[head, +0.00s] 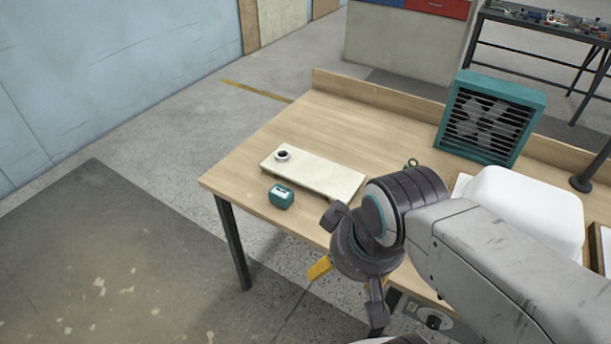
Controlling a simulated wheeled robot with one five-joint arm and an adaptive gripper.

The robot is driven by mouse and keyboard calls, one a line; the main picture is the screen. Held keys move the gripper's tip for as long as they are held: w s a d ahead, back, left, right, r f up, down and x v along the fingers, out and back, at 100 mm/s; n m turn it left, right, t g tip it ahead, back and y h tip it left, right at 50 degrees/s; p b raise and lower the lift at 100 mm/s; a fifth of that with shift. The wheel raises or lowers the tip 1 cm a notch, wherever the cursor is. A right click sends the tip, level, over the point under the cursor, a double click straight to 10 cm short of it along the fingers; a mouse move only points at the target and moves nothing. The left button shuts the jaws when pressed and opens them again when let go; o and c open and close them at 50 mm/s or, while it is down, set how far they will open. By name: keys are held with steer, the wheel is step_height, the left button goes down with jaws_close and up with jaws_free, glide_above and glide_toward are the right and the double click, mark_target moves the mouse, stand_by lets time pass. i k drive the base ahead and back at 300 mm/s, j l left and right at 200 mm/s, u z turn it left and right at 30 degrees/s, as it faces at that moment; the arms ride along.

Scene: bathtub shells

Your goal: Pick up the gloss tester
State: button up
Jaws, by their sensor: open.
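The gloss tester appears to be the small teal box-shaped device (281,196) with a pale display on top. It sits upright on the wooden table near its left front edge, just in front of a pale slab. My gripper (348,288) hangs at the end of my arm, to the right of the device and nearer the camera, by the table's front edge. It is open and apart from the device. The fingers are partly hidden by my wrist, and no held object shows.
The pale slab (332,178) bears a small dark-centred white ring (283,155). A teal fan unit (490,117) and a white bathtub shell (530,205) stand farther right on the wooden table (345,117). The table's left end is mostly clear.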

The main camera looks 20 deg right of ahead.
mark_target(281, 196)
steer(key=i+j+u, duration=0.25)
steer(key=i+u, duration=0.15)
steer(key=i+j+u, duration=0.15)
steer(key=i+u, duration=0.7)
